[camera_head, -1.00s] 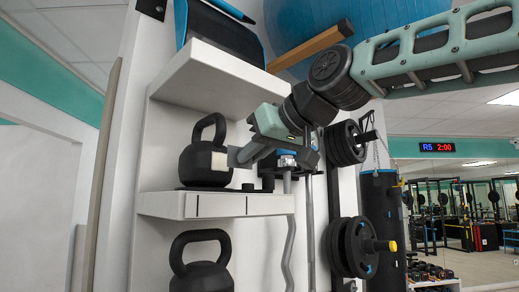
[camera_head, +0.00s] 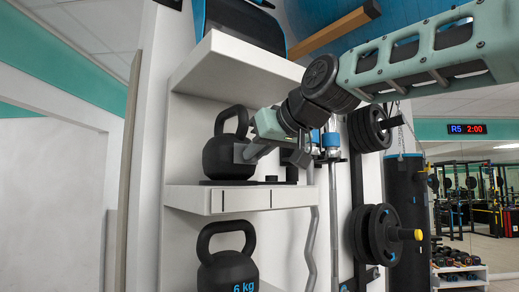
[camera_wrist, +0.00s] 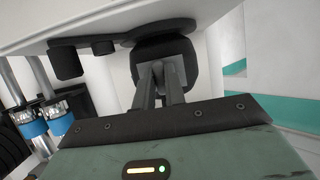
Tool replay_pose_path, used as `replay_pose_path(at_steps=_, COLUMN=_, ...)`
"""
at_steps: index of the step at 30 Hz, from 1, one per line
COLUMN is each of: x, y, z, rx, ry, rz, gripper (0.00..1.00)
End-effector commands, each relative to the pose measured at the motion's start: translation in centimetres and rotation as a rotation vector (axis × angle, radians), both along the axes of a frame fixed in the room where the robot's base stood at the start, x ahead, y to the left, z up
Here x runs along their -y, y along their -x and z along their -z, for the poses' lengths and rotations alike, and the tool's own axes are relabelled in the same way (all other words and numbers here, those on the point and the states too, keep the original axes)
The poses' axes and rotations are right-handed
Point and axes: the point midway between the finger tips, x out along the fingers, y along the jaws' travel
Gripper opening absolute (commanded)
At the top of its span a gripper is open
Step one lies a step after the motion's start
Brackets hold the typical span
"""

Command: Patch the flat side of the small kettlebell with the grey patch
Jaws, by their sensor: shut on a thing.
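The small black kettlebell (camera_head: 228,158) stands upright on the middle white shelf, handle up. In the wrist view its dark body (camera_wrist: 150,47) shows just beyond my fingers. My gripper (camera_head: 243,152) comes in from the right, with its fingertips at the kettlebell's right side. The wrist view shows the fingers (camera_wrist: 164,84) close together, shut on the grey patch (camera_wrist: 179,67), which appears as a light square against the kettlebell's side. I cannot tell whether the patch fully touches it. The fingers hide part of the patch, and the flat side behind it is covered.
The middle shelf (camera_head: 190,199) also holds small dark items (camera_head: 292,173) right of the kettlebell. A larger kettlebell marked 6 kg (camera_head: 228,268) stands below. The top shelf (camera_head: 232,70) is above my gripper. Bars with blue collars (camera_head: 331,140) and racked plates (camera_head: 375,235) stand to the right.

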Motion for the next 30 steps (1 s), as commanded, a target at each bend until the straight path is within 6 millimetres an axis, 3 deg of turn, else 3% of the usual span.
replay_pose_path(at_steps=24, x=-0.18, y=-0.21, z=-0.01, rx=0.0, ry=0.0, rz=0.0, gripper=0.0)
replay_pose_path(at_steps=25, x=-0.19, y=-0.21, z=-0.01, rx=0.0, ry=0.0, rz=0.0, gripper=0.15)
replay_pose_path(at_steps=27, x=-0.18, y=-0.21, z=-0.01, rx=0.0, ry=0.0, rz=0.0, gripper=0.34)
replay_pose_path(at_steps=30, x=-0.18, y=-0.21, z=-0.01, rx=0.0, ry=0.0, rz=0.0, gripper=0.37)
